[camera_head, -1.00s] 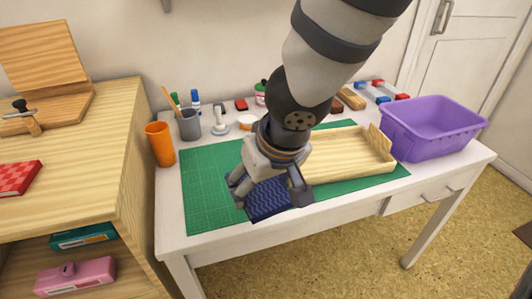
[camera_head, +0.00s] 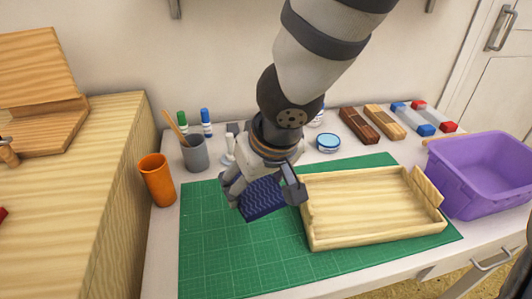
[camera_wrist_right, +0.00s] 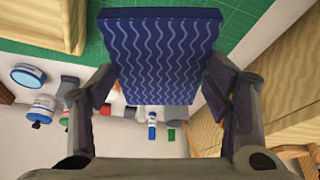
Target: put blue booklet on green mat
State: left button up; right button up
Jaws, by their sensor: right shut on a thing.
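The blue booklet (camera_head: 262,200), dark blue with pale wavy lines, is held between the fingers of my right gripper (camera_head: 264,194). It also fills the top middle of the right wrist view (camera_wrist_right: 162,52), where the fingers stand on either side of it. The green mat (camera_head: 215,262), marked with a grid, lies flat on the white desk. In the head view the booklet overlaps the mat left of the wooden tray; it appears to be above the mat, though the gap is hard to judge. My left gripper is not in view.
A wooden tray (camera_head: 375,236) covers the mat's right part. A purple bin (camera_head: 485,178) stands at the right. An orange cup (camera_head: 157,180) and a grey pen cup (camera_head: 195,154) stand at the left. The mat's front left is bare.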

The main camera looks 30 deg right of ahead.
jog(key=shift+w+d, duration=0.15)
jog(key=shift+d, duration=0.05)
jog(key=shift+w+f, duration=0.1)
jog(key=s+a+r+n+g+y, duration=0.1)
jog(key=s+a+n+g+y, duration=0.15)
jog(key=a+n, duration=0.5)
jog(key=s+a+r+n+g+y, duration=0.1)
jog(key=s+a+n+y, duration=0.15)
jog(key=a+n, duration=0.5)
jog(key=b, duration=0.1)
send_over(224, 227)
jog(key=d, duration=0.1)
jog(key=shift+h, duration=0.3)
jog(key=f, duration=1)
jog(key=shift+s+d+f, duration=0.15)
jog(key=shift+s+f, duration=0.15)
notch_tip(224, 227, down, 3)
jog(key=shift+d+r+b, duration=0.1)
jog(key=shift+r+b, duration=0.1)
jog(key=shift+b, duration=0.1)
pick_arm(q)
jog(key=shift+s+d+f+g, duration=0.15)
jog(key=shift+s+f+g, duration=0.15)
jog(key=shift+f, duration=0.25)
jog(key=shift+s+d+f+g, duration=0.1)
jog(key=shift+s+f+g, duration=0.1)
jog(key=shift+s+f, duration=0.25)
pick_arm(e)
jog(key=shift+f, duration=0.1)
